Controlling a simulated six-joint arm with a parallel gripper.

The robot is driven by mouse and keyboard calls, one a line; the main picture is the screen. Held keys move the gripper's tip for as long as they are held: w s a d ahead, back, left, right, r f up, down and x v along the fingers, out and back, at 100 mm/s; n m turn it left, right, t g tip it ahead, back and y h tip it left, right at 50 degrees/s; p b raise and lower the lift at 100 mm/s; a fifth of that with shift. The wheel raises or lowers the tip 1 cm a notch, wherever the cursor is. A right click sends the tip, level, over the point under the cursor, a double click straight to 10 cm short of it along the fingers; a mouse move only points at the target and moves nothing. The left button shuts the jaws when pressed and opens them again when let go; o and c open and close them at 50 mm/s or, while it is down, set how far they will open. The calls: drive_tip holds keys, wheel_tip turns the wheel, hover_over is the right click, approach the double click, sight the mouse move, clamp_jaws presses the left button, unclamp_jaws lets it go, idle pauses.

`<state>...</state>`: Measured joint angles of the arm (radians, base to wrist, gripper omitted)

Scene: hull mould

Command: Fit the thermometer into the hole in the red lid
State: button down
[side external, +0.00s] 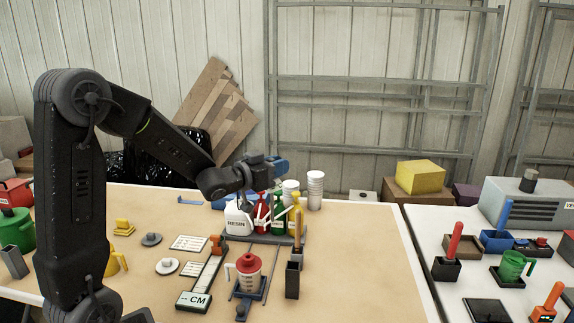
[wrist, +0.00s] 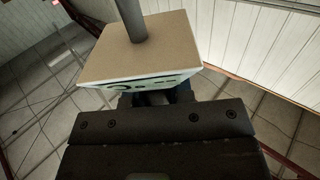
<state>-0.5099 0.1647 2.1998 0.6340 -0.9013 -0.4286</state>
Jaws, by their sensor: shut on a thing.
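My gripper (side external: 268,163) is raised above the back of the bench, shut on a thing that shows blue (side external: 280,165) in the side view. I take it to be the thermometer. In the wrist view my gripper (wrist: 157,98) holds a pale block with a tan face and dark marks (wrist: 145,85); a grey rod (wrist: 131,22) extends from it away from the fingers. Its full shape is unclear. The red lid (side external: 248,262) sits on a measuring jug (side external: 249,281) at the bench front, lower left of my gripper and apart from it. Its hole is too small to make out.
A white RESIN jug (side external: 238,219), red and green bottles and a yellow one (side external: 295,214) stand below my gripper. A dark upright holder (side external: 292,279) stands right of the lidded jug. A CM display (side external: 194,301) lies left of it.

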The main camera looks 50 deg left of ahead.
drive_tip(key=s+a+f+m+h, duration=0.2)
drive_tip(key=s+f+m+h, duration=0.1)
drive_tip(key=s+h, duration=0.2)
drive_tip(key=shift+s+a+f+g, duration=0.25)
drive_tip(key=shift+s+f+g, duration=0.05)
drive_tip(key=shift+s, duration=0.5)
drive_tip(key=shift+f, duration=0.1)
